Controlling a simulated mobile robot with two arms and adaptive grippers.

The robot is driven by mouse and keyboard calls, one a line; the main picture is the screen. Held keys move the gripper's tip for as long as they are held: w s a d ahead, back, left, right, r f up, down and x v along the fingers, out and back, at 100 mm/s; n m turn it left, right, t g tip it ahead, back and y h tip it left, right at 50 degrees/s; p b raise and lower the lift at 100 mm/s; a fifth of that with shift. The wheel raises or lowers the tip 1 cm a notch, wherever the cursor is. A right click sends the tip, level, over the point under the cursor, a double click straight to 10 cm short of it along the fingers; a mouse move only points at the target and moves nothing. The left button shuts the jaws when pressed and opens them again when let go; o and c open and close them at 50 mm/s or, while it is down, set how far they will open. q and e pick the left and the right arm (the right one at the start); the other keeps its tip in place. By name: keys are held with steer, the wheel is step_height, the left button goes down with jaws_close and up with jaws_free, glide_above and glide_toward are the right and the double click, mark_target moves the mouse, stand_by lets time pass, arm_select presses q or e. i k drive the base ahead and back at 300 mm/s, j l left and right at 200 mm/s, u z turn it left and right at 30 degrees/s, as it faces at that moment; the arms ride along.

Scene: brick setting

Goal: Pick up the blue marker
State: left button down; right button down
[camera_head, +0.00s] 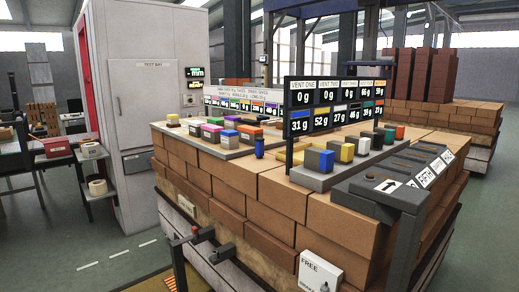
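A small upright blue cylinder (259,147), which looks like the blue marker, stands on the near edge of the brick-stack top, left of the display post. It is small in the picture, so I cannot make out a cap or tip. Nothing is touching it that I can see. Neither of my grippers can be made out in the head view.
The brick stack (230,183) carries a tray of coloured blocks (219,134) and a second row of blocks under a weight display (333,107). A dark slotted rack (385,189) lies at right. Dark posts and bars stand in front.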

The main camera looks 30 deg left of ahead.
mark_target(258, 142)
steer(key=u, duration=1.55)
steer(key=i+j+z, duration=0.15)
steer(key=i+j, duration=0.3)
steer(key=i, duration=0.25)
steer(key=i+j+z, duration=0.15)
steer(key=i+j, duration=0.4)
steer(key=i, duration=0.15)
